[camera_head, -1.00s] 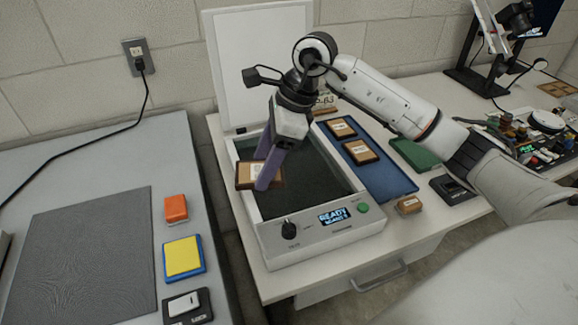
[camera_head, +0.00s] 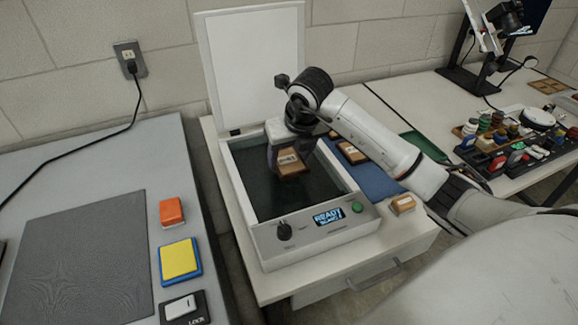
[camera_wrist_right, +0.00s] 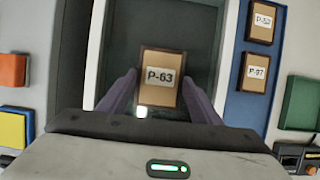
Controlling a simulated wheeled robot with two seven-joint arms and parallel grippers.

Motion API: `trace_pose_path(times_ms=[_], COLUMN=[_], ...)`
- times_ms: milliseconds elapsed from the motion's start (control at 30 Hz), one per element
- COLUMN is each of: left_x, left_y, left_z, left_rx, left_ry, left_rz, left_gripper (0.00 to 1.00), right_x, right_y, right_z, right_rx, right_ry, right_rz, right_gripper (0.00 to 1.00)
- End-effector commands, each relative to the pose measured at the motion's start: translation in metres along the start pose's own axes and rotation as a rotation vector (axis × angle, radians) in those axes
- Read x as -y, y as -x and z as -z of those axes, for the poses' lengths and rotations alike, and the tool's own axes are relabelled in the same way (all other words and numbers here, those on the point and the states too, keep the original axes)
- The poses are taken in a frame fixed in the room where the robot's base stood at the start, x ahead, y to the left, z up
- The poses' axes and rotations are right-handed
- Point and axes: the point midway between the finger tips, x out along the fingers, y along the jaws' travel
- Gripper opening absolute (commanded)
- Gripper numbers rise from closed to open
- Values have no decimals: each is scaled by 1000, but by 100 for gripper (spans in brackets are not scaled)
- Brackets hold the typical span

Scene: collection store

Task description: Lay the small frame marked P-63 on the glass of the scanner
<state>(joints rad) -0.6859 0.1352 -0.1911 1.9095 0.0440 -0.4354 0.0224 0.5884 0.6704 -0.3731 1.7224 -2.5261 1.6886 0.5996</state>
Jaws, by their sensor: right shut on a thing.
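The small frame marked P-63 (camera_wrist_right: 161,77) has a brown wooden border and a white label; in the head view it shows at the right part of the scanner glass (camera_head: 291,162). My right gripper (camera_wrist_right: 160,95) is shut on this frame, one purple finger on each side. The frame is over the dark glass (camera_head: 262,195); whether it touches the glass I cannot tell. The scanner (camera_head: 270,237) has its white lid (camera_head: 255,65) raised at the back, and its display reads READY. My left gripper is not in view.
A blue tray (camera_wrist_right: 236,108) right of the scanner holds two similar frames, one marked P-97 (camera_wrist_right: 256,72). A small wooden block (camera_head: 402,204) lies by the tray. The left table has an orange block (camera_head: 172,212), a yellow pad (camera_head: 180,259) and a grey mat (camera_head: 85,255).

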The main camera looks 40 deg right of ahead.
Motion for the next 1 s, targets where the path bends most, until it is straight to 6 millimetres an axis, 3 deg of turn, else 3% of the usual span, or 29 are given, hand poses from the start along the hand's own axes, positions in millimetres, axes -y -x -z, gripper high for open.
trace_pose_path(times_ms=[300,600,633,733,1000], left_x=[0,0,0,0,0], left_y=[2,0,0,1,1], left_z=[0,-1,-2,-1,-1], left_rx=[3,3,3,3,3], left_ry=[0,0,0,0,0], left_rz=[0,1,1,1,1], left_gripper=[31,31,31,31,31], right_x=[0,0,0,0,0], right_y=[-34,-37,-37,-36,-36], right_z=[15,15,15,15,15], right_rx=[-2,1,0,0,0], right_ry=[1,2,2,2,2], right_rz=[0,0,0,0,0], right_gripper=[31,31,60,76,77])
